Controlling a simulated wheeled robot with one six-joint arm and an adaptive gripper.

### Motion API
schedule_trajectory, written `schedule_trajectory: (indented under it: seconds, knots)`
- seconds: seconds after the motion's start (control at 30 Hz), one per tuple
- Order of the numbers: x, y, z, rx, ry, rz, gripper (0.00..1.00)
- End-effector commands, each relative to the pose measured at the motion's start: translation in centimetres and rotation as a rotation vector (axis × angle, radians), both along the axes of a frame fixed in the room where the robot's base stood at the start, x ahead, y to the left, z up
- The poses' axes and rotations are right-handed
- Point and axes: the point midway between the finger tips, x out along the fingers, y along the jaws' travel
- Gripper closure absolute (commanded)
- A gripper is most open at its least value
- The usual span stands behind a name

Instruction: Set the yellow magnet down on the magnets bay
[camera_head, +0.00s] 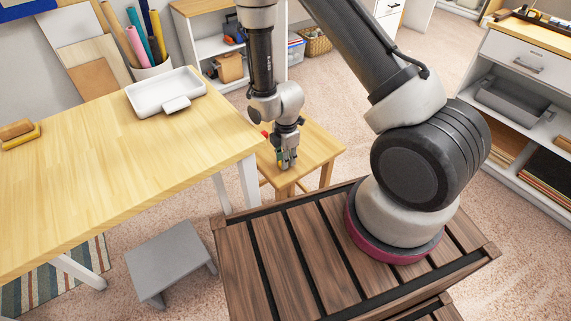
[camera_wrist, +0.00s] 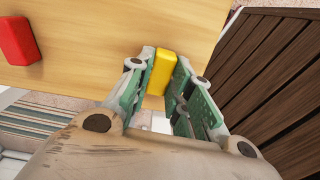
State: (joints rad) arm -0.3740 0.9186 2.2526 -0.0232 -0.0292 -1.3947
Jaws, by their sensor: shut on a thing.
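The yellow magnet (camera_wrist: 161,73) is a small yellow block between the two green-padded fingers of my gripper (camera_wrist: 158,85) in the wrist view. My gripper is shut on it. In the head view my gripper (camera_head: 287,163) points down over the small wooden stool (camera_head: 318,145). I cannot tell whether the magnet touches the stool top. A white tray (camera_head: 150,96) with a small tab at its front stands on the wooden table. No label is readable, so I cannot tell whether it is the magnets bay.
A red block (camera_wrist: 17,40) lies on the stool top, left of my gripper. A wooden block on a yellow base (camera_head: 19,134) lies at the table's left edge. Rolls in a white pot (camera_head: 152,70) stand behind the tray. The table (camera_head: 110,165) is clear in front. A grey step stool (camera_head: 170,258) stands below.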

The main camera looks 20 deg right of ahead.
Motion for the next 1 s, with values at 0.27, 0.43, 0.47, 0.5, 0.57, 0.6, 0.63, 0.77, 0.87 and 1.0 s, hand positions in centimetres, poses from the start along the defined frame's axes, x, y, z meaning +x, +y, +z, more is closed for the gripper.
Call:
schedule_trajectory:
  seconds: [0.27,0.43,0.47,0.5,0.57,0.6,0.63,0.77,0.87,1.0]
  knots:
    - [0.0,0.0,1.6,0.000,-0.002,-0.001,1.00]
    - [0.0,0.0,2.5,-0.001,-0.001,-0.001,1.00]
    - [0.0,0.0,2.7,-0.001,-0.001,-0.001,1.00]
    - [0.0,0.0,2.9,-0.001,-0.001,-0.001,1.00]
    - [0.1,0.0,3.2,-0.001,-0.002,0.000,1.00]
    - [0.1,0.0,3.5,0.000,-0.003,-0.001,1.00]
    - [0.1,0.0,3.6,-0.001,-0.002,-0.001,1.00]
    - [0.0,0.0,4.3,0.000,-0.002,0.000,1.00]
    - [0.1,0.0,4.9,0.000,-0.002,0.000,1.00]
    - [0.1,0.0,5.7,0.000,-0.002,0.000,1.00]
